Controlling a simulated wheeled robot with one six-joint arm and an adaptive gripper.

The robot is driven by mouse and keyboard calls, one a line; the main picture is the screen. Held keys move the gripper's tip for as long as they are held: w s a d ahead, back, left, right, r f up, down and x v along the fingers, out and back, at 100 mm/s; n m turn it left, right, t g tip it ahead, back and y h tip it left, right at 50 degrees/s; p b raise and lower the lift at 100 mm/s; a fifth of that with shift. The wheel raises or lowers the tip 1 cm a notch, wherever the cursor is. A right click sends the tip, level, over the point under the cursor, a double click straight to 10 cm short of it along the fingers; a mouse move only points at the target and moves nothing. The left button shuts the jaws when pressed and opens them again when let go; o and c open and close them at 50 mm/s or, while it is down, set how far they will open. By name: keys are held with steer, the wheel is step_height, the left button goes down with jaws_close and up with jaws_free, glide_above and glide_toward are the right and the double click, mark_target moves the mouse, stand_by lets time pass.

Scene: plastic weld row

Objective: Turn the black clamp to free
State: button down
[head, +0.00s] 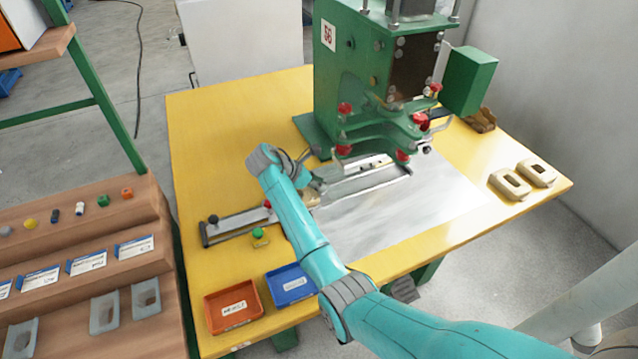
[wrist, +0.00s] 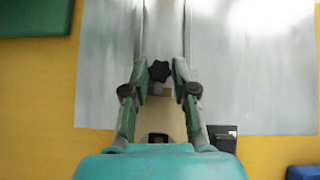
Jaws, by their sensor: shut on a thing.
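The black clamp (wrist: 158,71) is a small dark star-shaped knob on a short stem in the wrist view. It sits above a tan block (wrist: 154,108). My gripper (wrist: 163,76) has one finger on each side of the knob, and its fingertips are closed in on it. In the head view my turquoise arm reaches over the yellow table to the metal rail fixture (head: 235,224), in front of the green press (head: 345,80). My arm hides most of the gripper and the knob there, so the knob's angle cannot be told.
A red tray (head: 232,331) and a blue tray (head: 291,298) stand at the table's front edge. Two tan rings (head: 505,190) lie at the right. A silver sheet (head: 445,205) is clear.

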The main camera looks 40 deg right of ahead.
steer(key=m+g, duration=0.1)
steer(key=m+g+y, duration=0.1)
steer(key=m, duration=0.1)
steer(key=m+g, duration=0.1)
steer(key=shift+w+d, duration=0.15)
steer(key=shift+w, duration=0.15)
steer(key=shift+w+d+m+g+y, duration=0.15)
steer(key=shift+m+g+y, duration=1.05)
steer(key=shift+m, duration=0.8)
steer(key=shift+m+y, duration=0.3)
steer(key=shift+m, duration=0.3)
steer(key=c, duration=0.9)
jaws_free()
steer(key=shift+f+n, duration=0.1)
steer(key=shift+n, duration=0.3)
